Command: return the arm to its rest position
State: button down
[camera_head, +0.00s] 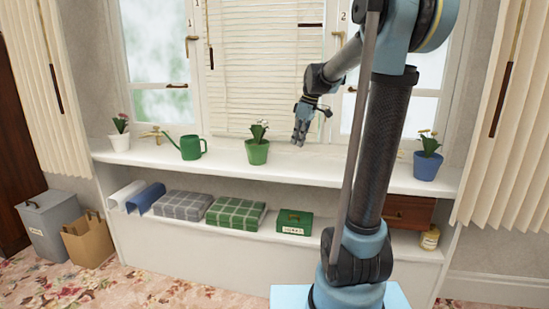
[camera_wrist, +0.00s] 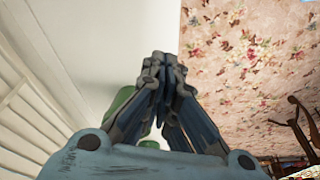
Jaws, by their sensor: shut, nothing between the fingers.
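My gripper (camera_head: 299,138) is shut and empty. In the head view it points down above the white windowsill shelf (camera_head: 330,169), just right of a green pot with a plant (camera_head: 257,152). It looks clear of the pot, though the gap in depth is hard to judge. In the wrist view the gripper's fingertips (camera_wrist: 160,62) meet. Part of a green object (camera_wrist: 121,103) shows behind the fingers there, mostly hidden. My arm is stretched out from its base toward the window.
A green watering can (camera_head: 191,147) and a white pot (camera_head: 120,142) stand left on the sill, a blue pot (camera_head: 427,165) right. Folded blankets (camera_head: 183,205) and a green box (camera_head: 294,222) lie on the lower shelf. Blinds (camera_head: 265,70) hang behind.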

jog(key=s+d+f+m+h, duration=0.1)
jog(key=s+d+f+m, duration=0.2)
jog(key=s+f, duration=0.3)
jog(key=s+d+f+m, duration=0.3)
jog(key=s+f+m, duration=0.2)
jog(key=s, duration=0.9)
jog(key=s+d+f+m+t+h, duration=0.1)
jog(key=s+d+f+m, duration=0.2)
jog(key=s+f, duration=0.4)
jog(key=s+m, duration=0.1)
jog(key=s, duration=0.3)
jog(key=shift+f+h, duration=0.3)
jog(key=shift+f, duration=0.05)
jog(key=shift+s, duration=0.1)
jog(key=shift+w+f, duration=0.2)
jog(key=shift+w, duration=0.2)
